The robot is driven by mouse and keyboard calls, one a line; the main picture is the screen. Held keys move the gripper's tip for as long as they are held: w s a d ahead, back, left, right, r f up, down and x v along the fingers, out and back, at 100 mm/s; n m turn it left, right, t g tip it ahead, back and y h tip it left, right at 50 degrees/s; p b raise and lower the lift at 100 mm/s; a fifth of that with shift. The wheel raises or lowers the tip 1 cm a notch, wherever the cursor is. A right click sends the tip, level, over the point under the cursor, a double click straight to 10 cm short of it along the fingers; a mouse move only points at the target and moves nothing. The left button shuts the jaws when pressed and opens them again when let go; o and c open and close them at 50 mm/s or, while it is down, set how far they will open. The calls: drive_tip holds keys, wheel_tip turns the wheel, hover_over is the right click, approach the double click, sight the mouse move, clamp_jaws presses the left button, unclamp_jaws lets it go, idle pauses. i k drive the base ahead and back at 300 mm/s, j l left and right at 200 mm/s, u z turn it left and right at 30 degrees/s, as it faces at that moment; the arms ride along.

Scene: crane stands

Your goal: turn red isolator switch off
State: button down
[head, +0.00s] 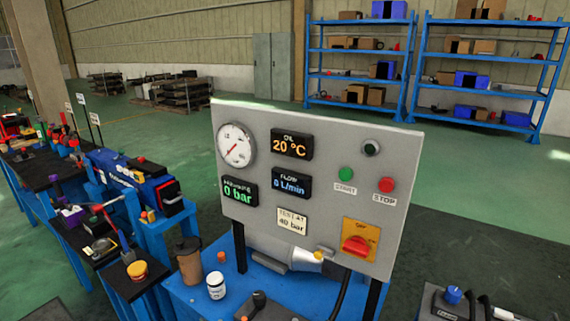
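The red isolator switch (356,246) is a red rotary knob on a yellow square plate (372,234). It sits at the lower right of an upright grey control panel (320,200) in the head view. The knob's handle looks roughly level, slightly tilted. The small lettering on the plate is too small to read with certainty. My gripper is not in view.
The panel also carries a gauge (236,145), several small displays, a green START button (346,174) and a red STOP button (386,185). The blue bench (190,299) below holds a white jar (216,286) and a brown cup (189,262). Open floor lies behind the panel.

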sight(357, 245)
drive_tip(key=i+j+u, duration=0.1)
drive_tip(key=u, duration=0.3)
drive_tip(key=i+u, duration=0.25)
drive_tip(key=u, duration=0.15)
